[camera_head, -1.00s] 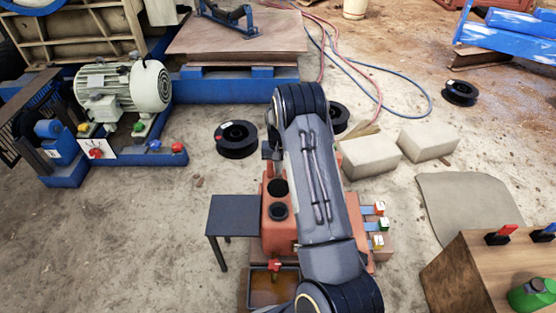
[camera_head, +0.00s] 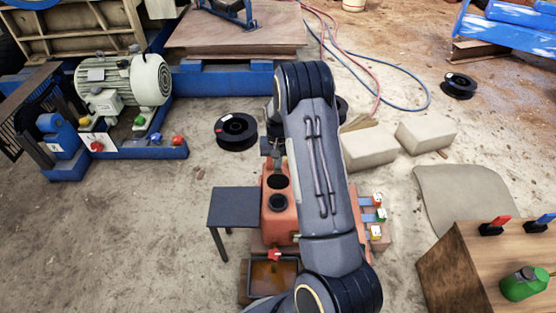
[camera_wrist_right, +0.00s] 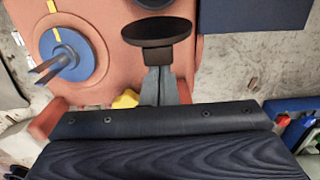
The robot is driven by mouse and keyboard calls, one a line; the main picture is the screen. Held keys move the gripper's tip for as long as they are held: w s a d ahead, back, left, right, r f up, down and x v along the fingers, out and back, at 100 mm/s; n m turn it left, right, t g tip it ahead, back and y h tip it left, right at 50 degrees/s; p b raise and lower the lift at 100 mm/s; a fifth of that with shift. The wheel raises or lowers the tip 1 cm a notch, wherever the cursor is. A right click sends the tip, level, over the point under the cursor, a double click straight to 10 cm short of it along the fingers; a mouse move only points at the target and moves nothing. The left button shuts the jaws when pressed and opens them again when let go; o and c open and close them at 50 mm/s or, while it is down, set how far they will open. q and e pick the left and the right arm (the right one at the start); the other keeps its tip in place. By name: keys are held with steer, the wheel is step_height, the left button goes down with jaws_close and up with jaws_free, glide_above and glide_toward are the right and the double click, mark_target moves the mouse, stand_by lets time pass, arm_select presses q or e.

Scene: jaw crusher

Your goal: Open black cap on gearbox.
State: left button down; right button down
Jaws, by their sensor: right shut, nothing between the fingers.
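The red-orange gearbox (camera_head: 280,222) stands in the middle of the head view, partly hidden by my right arm. Two dark round parts show on its top: a far black disc (camera_head: 278,182) and a nearer black round part (camera_head: 278,203). In the right wrist view, a black mushroom-shaped cap (camera_wrist_right: 157,30) stands out over the gearbox (camera_wrist_right: 100,20). My right gripper (camera_wrist_right: 158,65) is shut and empty, its dark tips right at the cap's underside; whether they touch cannot be told. In the head view the right gripper (camera_head: 273,150) is small beside the arm. My left gripper is out of view.
A small dark table (camera_head: 236,207) stands left of the gearbox and an oil tray (camera_head: 273,277) in front. A blue round part (camera_wrist_right: 70,55) sticks out beside the cap. Tagged blue levers (camera_head: 371,215) are right of the gearbox.

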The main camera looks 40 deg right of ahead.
steer(key=shift+f, duration=0.1)
stand_by(0.3)
step_height(320, 180, up, 9)
steer(key=p, duration=0.3)
steer(key=shift+w+d+p, duration=0.15)
steer(key=shift+p, duration=0.15)
steer(key=shift+r, duration=0.25)
